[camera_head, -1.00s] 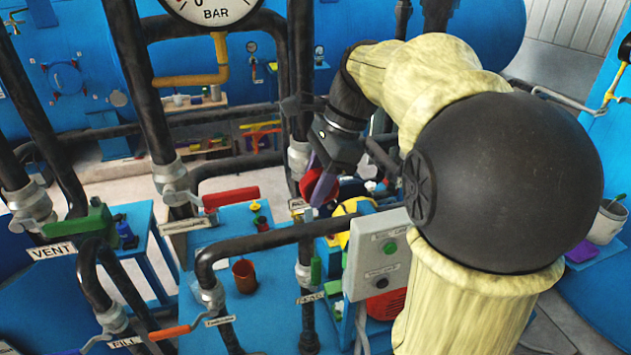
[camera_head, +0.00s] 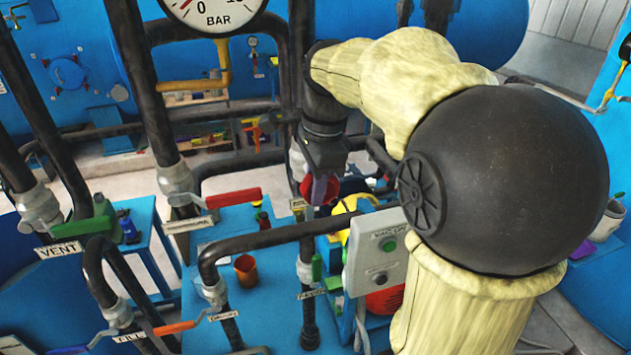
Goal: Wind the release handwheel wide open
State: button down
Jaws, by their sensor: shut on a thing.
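My gripper (camera_head: 318,170) is in the middle of the view, pointing down, and is shut on a red and purple wheel. I take this to be the release handwheel (camera_head: 322,190). It sits by the dark vertical pipe, just above a small white label that is mostly hidden. My gripper covers much of the wheel, so its full rim and spindle do not show. How far it is wound cannot be told.
A red lever (camera_head: 232,198) is on the pipe to the left. A grey switch box (camera_head: 377,252) stands close below right. A pressure gauge (camera_head: 215,12) hangs above. A green VENT valve handle (camera_head: 83,228) and an orange lever (camera_head: 174,328) are at left.

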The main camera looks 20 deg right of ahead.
jog(key=c, duration=1.2)
grip_release()
jog(key=shift+c, duration=0.2)
notch_tip(320, 180, up, 17)
jog(key=d, duration=0.2)
jog(key=shift+r, duration=0.15)
